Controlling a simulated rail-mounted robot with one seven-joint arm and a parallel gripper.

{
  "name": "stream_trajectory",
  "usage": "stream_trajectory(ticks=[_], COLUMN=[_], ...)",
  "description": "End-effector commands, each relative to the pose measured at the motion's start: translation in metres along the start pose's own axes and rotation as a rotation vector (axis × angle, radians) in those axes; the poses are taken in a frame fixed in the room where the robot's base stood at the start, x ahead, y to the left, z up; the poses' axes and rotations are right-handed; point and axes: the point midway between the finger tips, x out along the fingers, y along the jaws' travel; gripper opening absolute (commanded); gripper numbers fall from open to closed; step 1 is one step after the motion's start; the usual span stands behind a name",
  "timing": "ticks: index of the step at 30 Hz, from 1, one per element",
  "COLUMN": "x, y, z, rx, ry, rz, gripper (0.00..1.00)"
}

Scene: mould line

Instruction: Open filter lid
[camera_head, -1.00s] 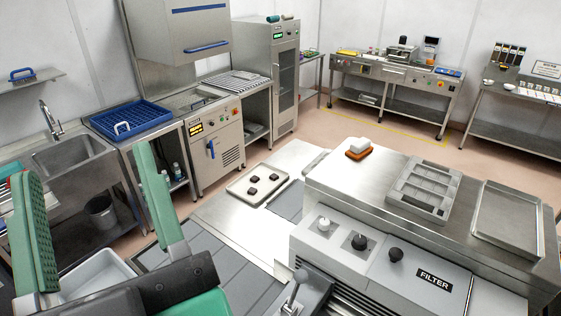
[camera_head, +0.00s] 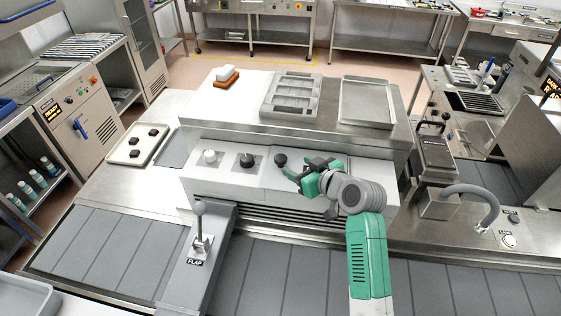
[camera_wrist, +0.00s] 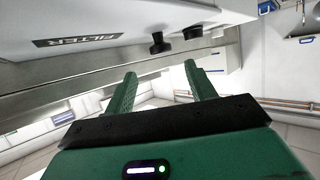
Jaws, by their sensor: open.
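The filter lid (camera_head: 273,176) is a pale panel at the right of the machine's sloped front and lies closed. It carries a black knob (camera_head: 280,160). In the head view my gripper covers most of the lid, including its label. In the wrist view the FILTER label (camera_wrist: 78,40) is at upper left, and the lid's black knob (camera_wrist: 160,44) stands beyond the fingertips. My gripper (camera_head: 290,173) is open and empty, just to the right of the knob and apart from it. Its two green fingers also show in the wrist view (camera_wrist: 160,68).
A second black knob (camera_head: 246,160) and a white knob (camera_head: 210,157) sit left of the lid. A FLAP lever (camera_head: 199,225) stands in front. A grey compartment tray (camera_head: 291,112), a metal tray (camera_head: 368,120) and a brush (camera_head: 226,77) lie on top.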

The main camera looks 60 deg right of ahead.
Motion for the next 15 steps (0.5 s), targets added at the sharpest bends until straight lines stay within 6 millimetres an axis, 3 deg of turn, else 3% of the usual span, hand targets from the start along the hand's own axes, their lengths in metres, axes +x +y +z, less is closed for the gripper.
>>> stream_trajectory(ticks=[4,15], x=[0.011,0.072], y=[-0.001,-0.002], z=[-0.002,-0.003], rx=[0.000,-0.001], ry=[0.000,0.002], rz=[-0.002,0.000], gripper=[0.55,0.55])
